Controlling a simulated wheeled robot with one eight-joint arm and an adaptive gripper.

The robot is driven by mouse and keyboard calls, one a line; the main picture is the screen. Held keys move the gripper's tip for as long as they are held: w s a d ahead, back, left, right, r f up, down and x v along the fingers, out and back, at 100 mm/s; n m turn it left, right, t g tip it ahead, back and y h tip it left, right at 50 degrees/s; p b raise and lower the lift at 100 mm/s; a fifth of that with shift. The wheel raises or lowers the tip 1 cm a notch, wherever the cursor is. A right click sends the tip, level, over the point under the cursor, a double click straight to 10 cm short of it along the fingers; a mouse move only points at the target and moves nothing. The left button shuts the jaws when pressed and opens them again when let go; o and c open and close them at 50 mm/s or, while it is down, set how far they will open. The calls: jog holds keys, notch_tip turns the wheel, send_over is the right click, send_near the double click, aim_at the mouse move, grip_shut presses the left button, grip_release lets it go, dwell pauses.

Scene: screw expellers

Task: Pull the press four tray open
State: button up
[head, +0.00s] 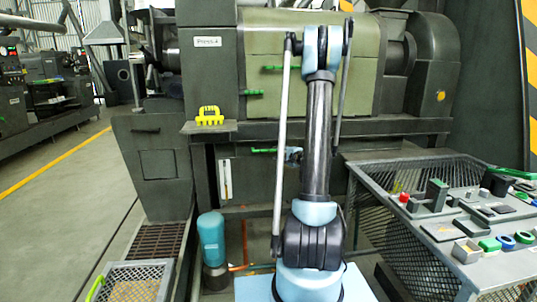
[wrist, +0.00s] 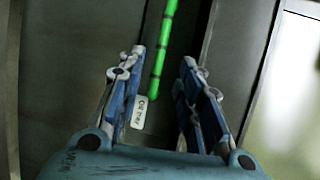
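The press with the "Press 4" label (head: 208,41) stands in front of me. In the wrist view, a green bar handle (wrist: 161,50) runs beside a small white "Oil tray" label (wrist: 140,111) on a dark grey panel. The handle also shows low on the press in the head view (head: 262,150). My gripper (wrist: 163,57) is open, one blue finger on each side of the handle in the picture. I see no contact, and I cannot tell how deep the handle lies between the fingers. In the head view my arm hides part of the press, and my gripper (head: 293,156) shows only partly.
A mesh-sided bench (head: 440,233) with many small parts is close on the right. A yellow object (head: 209,116) sits on a ledge at left. A teal cylinder (head: 211,240) and a grey crate (head: 128,282) stand on the floor at left. Open floor lies further left.

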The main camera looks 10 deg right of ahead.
jog(key=x, duration=1)
jog(key=shift+w+a, duration=0.1)
